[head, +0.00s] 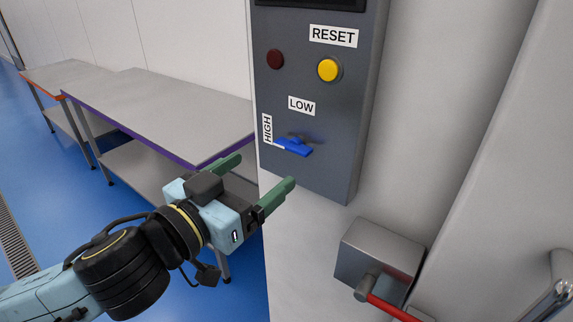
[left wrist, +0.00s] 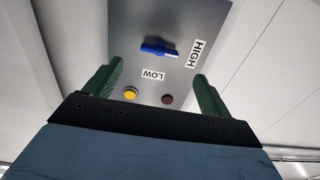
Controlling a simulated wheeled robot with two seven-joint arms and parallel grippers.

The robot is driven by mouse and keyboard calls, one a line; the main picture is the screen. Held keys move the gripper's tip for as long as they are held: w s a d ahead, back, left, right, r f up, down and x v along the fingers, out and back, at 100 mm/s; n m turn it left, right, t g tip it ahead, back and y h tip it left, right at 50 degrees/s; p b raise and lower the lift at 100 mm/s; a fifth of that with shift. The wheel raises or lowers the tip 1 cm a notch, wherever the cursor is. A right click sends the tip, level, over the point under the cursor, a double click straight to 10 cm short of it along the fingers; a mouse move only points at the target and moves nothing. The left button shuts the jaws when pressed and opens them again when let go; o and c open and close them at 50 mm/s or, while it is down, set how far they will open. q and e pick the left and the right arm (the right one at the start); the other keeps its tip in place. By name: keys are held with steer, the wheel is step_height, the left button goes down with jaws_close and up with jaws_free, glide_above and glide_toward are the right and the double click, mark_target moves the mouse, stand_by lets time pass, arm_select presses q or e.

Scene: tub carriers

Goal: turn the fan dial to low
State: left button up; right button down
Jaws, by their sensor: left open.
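The fan dial (head: 295,148) is a blue bar knob low on the grey control panel (head: 310,175). Its white-marked end points left, toward the HIGH label (head: 267,129); the LOW label (head: 301,105) is above the knob. In the left wrist view the dial (left wrist: 158,49) shows beyond the fingers, with the panel upside down. My left gripper (head: 264,169) is open and empty, below and left of the dial, apart from it. Its green fingers (left wrist: 158,72) are spread wide in the wrist view. My right gripper is not in view.
Above the dial are a yellow button (head: 328,70) under the RESET label (head: 334,36) and a dark red lamp (head: 275,59). A grey box (head: 378,258) with a red lever (head: 391,308) is at lower right. A metal table (head: 165,105) stands left behind my arm.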

mark_target(289, 150)
arm_select(q)
steer(key=p+x, duration=0.1)
steer(key=x, duration=0.6)
steer(key=shift+d, duration=0.1)
steer(key=shift+w+d, duration=0.35)
steer(key=shift+w, duration=0.2)
steer(key=shift+c, duration=0.3)
steer(key=c, duration=0.9)
